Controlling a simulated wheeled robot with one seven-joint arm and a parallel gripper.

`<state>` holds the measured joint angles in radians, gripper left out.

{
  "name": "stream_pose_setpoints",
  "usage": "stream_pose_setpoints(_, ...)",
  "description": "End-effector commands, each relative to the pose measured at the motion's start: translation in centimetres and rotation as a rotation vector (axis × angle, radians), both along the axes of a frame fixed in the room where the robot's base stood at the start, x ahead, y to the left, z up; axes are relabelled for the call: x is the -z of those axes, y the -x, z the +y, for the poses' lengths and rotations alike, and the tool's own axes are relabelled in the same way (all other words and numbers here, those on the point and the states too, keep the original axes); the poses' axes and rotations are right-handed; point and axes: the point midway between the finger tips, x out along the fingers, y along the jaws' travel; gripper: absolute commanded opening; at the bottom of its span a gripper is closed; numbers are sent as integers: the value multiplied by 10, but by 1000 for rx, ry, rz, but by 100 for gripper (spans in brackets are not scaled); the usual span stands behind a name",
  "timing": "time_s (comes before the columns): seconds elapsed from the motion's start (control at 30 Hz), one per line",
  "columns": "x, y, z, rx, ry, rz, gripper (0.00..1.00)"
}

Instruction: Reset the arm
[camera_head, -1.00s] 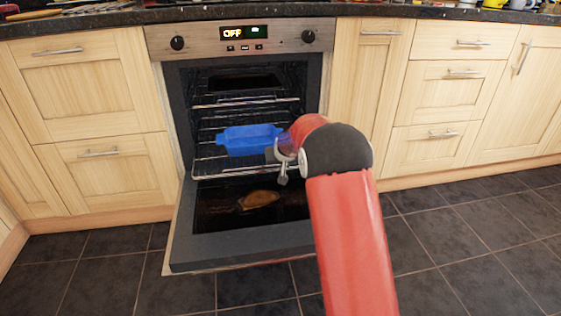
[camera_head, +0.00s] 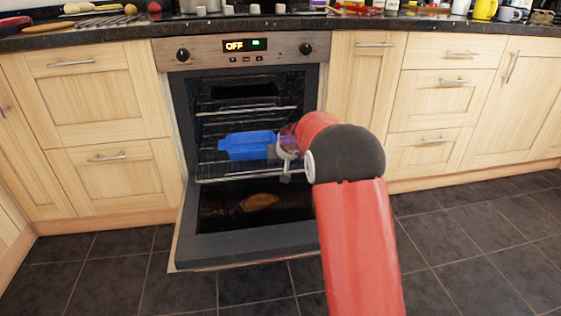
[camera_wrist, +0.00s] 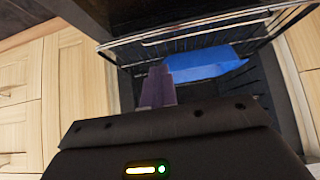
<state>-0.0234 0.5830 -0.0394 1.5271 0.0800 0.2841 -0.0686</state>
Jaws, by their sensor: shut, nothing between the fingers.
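My gripper (camera_wrist: 157,88) shows in the wrist view as purple fingers held together, with nothing between them. In the head view my red arm reaches toward the open oven, and its wrist hides most of the gripper. A blue dish (camera_head: 249,146) is on a wire rack inside the oven, left of my wrist in the head view. The dish also shows beyond the fingertips in the wrist view (camera_wrist: 208,66). The gap between the fingers and the dish is hard to judge.
The oven door (camera_head: 243,243) is folded down, with a brown item (camera_head: 260,202) showing on its inner side. The oven panel (camera_head: 285,47) reads OFF. Closed cabinets flank the oven. The granite worktop (camera_head: 160,31) carries utensils and mugs. The tiled floor (camera_head: 480,225) is clear.

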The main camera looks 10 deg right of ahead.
Motion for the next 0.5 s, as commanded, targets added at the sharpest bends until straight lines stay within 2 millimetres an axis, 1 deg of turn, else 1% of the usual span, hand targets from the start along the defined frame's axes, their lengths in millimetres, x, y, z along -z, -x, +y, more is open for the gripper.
stream_pose_setpoints(0.03,-8,2,0,0,0,0,0)
stream_pose_setpoints(0.07,-12,5,0,1,-1,1,0)
stream_pose_setpoints(0.13,-27,15,0,-1,-2,4,0)
stream_pose_setpoints(0.17,-34,21,0,-1,-4,8,0)
stream_pose_setpoints(0.23,-58,43,0,0,-6,18,0)
stream_pose_setpoints(0.27,-69,56,0,-2,-8,25,0)
stream_pose_setpoints(0.3,-85,74,1,-2,-10,34,0)
stream_pose_setpoints(0.37,-106,104,1,-3,-12,51,0)
stream_pose_setpoints(0.4,-119,125,1,-4,-14,63,0)
stream_pose_setpoints(0.47,-135,157,2,-5,-16,81,0)
stream_pose_setpoints(0.5,-145,178,2,-6,-17,93,0)
